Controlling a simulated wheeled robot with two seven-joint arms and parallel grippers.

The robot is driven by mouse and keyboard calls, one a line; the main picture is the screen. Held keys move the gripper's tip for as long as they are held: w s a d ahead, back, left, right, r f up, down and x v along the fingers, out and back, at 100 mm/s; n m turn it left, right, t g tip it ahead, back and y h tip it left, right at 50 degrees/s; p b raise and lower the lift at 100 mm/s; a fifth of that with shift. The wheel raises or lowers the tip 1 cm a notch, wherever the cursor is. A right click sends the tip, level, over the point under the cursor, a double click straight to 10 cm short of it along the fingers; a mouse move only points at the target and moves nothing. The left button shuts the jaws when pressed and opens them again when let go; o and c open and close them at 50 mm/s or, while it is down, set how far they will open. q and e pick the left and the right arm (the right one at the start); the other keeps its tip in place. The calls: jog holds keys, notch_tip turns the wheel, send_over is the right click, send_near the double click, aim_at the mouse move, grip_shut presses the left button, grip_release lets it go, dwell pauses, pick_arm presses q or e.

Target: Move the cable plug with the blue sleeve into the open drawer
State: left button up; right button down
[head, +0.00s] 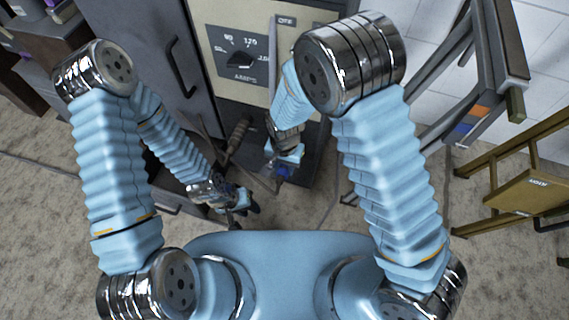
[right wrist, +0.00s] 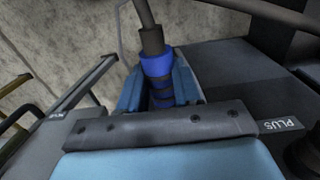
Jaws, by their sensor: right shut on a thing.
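The cable plug with the blue sleeve (right wrist: 157,68) is between the light-blue fingers of my right gripper (right wrist: 158,92) in the right wrist view. Its dark cable end points up in that picture. In the head view the blue sleeve (head: 284,172) shows small at the tip of my right gripper (head: 285,160), in front of the cabinet. The open drawer (head: 168,207) is at the lower left of the cabinet, partly hidden by my left arm. My left gripper (head: 240,208) is beside the drawer, lower than the right one; its fingers are too small to read.
The grey cabinet has a beige panel with an amps dial (head: 240,62) and a door handle (head: 182,70). A dark ribbed part (head: 238,133) is between my arms. A yellow stand (head: 520,190) is at the right.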

aim_at(280, 180)
jog(key=shift+s+a, duration=0.2)
jog(key=shift+s, duration=0.5)
jog(key=shift+s+a, duration=0.25)
jog(key=shift+s, duration=0.4)
jog(key=shift+s+a, duration=0.2)
jog(key=shift+s, duration=0.5)
jog(key=shift+d, duration=0.1)
